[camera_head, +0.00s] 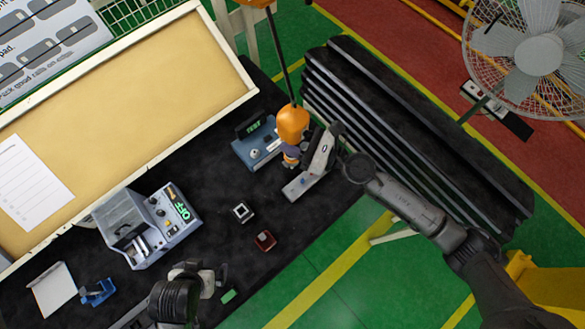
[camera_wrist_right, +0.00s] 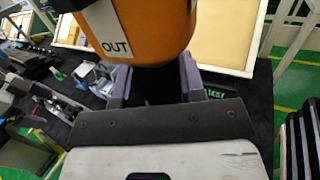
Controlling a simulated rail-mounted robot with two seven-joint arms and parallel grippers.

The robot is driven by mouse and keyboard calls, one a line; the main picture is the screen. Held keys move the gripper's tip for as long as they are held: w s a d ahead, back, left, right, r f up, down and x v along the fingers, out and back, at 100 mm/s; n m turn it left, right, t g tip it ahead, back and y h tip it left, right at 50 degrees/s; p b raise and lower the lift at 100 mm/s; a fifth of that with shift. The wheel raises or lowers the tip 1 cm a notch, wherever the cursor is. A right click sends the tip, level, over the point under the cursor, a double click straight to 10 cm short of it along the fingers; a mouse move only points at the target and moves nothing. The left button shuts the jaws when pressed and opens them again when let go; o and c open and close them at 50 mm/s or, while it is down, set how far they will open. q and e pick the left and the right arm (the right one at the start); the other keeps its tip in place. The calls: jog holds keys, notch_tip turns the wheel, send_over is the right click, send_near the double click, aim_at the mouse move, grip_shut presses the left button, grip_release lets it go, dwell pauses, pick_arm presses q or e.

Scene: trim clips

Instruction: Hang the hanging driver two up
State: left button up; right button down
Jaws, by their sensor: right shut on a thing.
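The hanging driver (camera_head: 292,123) is orange and hangs from a dark cord above the bench's right part. In the right wrist view its orange body (camera_wrist_right: 150,28) with an "OUT" label fills the top. My right gripper (camera_head: 291,156) is shut on the driver's dark lower part, just below the orange body; its fingers (camera_wrist_right: 155,82) stand on either side of that part in the wrist view. My left gripper (camera_head: 203,280) is low over the bench's front edge, away from the driver; its finger opening is not clear.
A blue tester (camera_head: 256,146) with a green display sits beside the driver. A grey machine (camera_head: 150,226), a small white-topped block (camera_head: 242,212) and a dark red block (camera_head: 265,240) are on the black bench. A stack of black panels (camera_head: 410,130) stands to the right.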

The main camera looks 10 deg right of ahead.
jog(key=w+a+r, duration=0.1)
jog(key=a, duration=0.7)
jog(key=shift+w+a+r, duration=0.15)
jog(key=shift+w+r, duration=0.2)
jog(key=shift+w, duration=0.05)
dwell(0.3)
